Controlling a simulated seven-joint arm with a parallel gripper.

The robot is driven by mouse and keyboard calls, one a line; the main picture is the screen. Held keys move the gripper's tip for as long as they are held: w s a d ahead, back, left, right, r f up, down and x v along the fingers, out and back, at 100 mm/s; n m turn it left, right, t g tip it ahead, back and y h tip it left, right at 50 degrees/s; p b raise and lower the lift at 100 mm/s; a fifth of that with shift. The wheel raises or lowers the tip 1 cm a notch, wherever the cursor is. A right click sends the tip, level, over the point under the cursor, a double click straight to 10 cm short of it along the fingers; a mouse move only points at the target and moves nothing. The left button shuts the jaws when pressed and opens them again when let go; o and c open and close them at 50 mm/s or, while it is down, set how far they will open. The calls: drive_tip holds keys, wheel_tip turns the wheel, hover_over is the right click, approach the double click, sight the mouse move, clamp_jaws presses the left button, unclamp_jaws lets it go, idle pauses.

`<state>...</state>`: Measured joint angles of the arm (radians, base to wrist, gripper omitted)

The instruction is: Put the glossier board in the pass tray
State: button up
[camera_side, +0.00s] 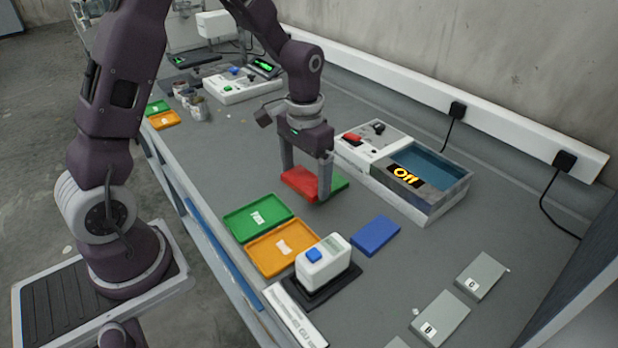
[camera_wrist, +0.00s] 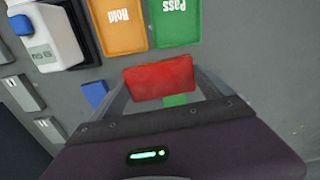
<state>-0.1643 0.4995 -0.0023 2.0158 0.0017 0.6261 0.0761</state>
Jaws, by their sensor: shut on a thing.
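My gripper (camera_side: 308,186) is shut on a red board (camera_side: 299,182), which also shows between the fingers in the wrist view (camera_wrist: 160,78). A blue board (camera_side: 376,236) lies flat on the bench, also in the wrist view (camera_wrist: 95,93). The green pass tray (camera_side: 238,228) is labelled "Pass" in the wrist view (camera_wrist: 175,38). It looks empty apart from its label. I cannot tell which board is glossier.
An orange tray (camera_side: 262,262) labelled "Hold" adjoins the pass tray. A white meter (camera_side: 322,264) with a blue button stands on a dark base in front of it. A boxed machine (camera_side: 425,200) marked "Off" stands at the back. Grey plates (camera_side: 440,318) lie at the right.

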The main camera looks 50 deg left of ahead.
drive_tip(key=w+a+r+n, duration=0.1)
drive_tip(key=w+a+n, duration=0.3)
drive_tip(key=a+n, duration=0.3)
drive_tip(key=w+a+r+n, duration=0.1)
drive_tip(key=w+a+n, duration=0.3)
drive_tip(key=a, duration=0.6)
drive_tip(key=w+a+r+n, duration=0.1)
drive_tip(key=w+a+n, duration=0.45)
drive_tip(key=a, duration=0.25)
drive_tip(key=shift+n, duration=0.25)
drive_tip(key=f, duration=0.9)
drive_tip(key=shift+s+f, duration=0.35)
drive_tip(key=shift+f, duration=0.05)
drive_tip(key=o, duration=1.1)
drive_tip(key=shift+f, duration=0.15)
